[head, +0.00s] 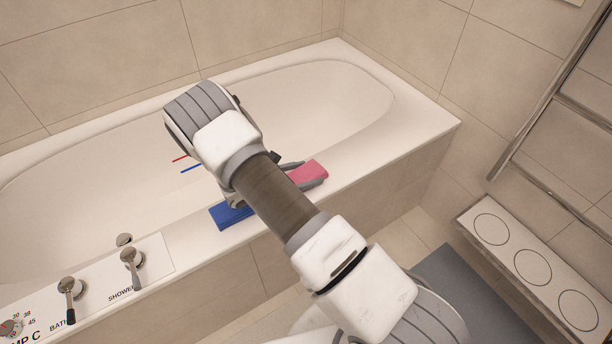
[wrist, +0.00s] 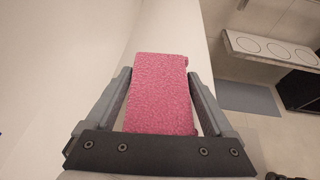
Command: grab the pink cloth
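The pink cloth (head: 309,172) is a folded, fuzzy block on the near rim of the bathtub in the head view. It also fills the middle of the wrist view (wrist: 160,95). My gripper (wrist: 160,75) is open, with one finger on each side of the cloth.
A blue cloth (head: 229,214) lies on the same rim to the left, partly behind my arm. The bathtub (head: 420,120) has taps (head: 131,262) at the left. A bench with round marks (head: 532,267), a metal rail (head: 530,125) and a grey mat (head: 470,290) are at the right.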

